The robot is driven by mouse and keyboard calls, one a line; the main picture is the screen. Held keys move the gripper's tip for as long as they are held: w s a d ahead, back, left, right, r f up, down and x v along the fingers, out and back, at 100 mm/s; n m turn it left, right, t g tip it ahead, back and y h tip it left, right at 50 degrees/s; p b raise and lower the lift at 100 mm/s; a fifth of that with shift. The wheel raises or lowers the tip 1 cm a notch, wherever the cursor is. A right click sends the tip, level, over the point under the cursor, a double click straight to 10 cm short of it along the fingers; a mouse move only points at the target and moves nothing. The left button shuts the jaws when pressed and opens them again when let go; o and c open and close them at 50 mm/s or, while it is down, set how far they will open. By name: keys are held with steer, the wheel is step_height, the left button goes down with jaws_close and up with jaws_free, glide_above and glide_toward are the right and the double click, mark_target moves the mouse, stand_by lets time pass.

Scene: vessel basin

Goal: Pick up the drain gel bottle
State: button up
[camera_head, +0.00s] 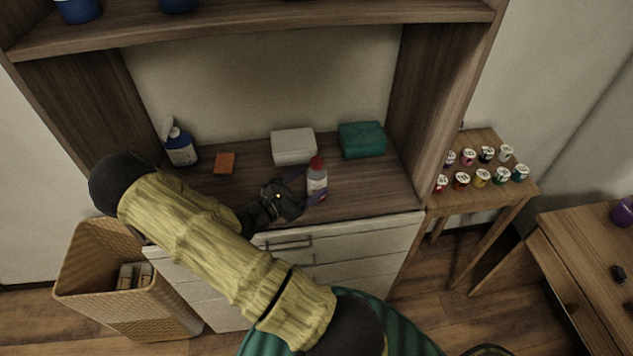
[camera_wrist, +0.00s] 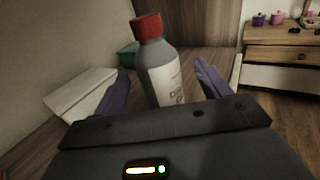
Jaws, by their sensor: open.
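The drain gel bottle (camera_head: 317,182) has a red cap, a grey body and a white label. It stands upright on the wooden cabinet top, near its front edge. In the wrist view the bottle (camera_wrist: 160,75) rises between the two purple fingers of my gripper (camera_wrist: 163,95). The head view also shows my gripper (camera_head: 307,187) at the bottle, with one finger on the far left side and one in front of it. The fingers are open, with gaps beside the bottle in the wrist view. The bottle's base is hidden by the gripper body in the wrist view.
A white box (camera_head: 293,146) and a teal box (camera_head: 362,140) stand behind the bottle. A blue spray bottle (camera_head: 181,148) and an orange sponge (camera_head: 224,163) are to the left. A side table (camera_head: 520,189) with several small jars stands right. A wicker basket (camera_head: 90,285) is on the floor.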

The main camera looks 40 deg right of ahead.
mark_target(321, 172)
steer(key=d, duration=0.1)
steer(key=d+p, duration=0.1)
steer(key=d, duration=0.1)
steer(key=d+p, duration=0.1)
steer(key=d, duration=0.1)
steer(key=shift+w+d+r, duration=0.15)
steer(key=shift+r, duration=0.15)
steer(key=c, duration=1.2)
steer(key=shift+o, duration=0.2)
steer(key=shift+r, duration=0.1)
step_height(321, 172, up, 10)
steer(key=shift+f+b, duration=0.1)
steer(key=shift+b, duration=0.5)
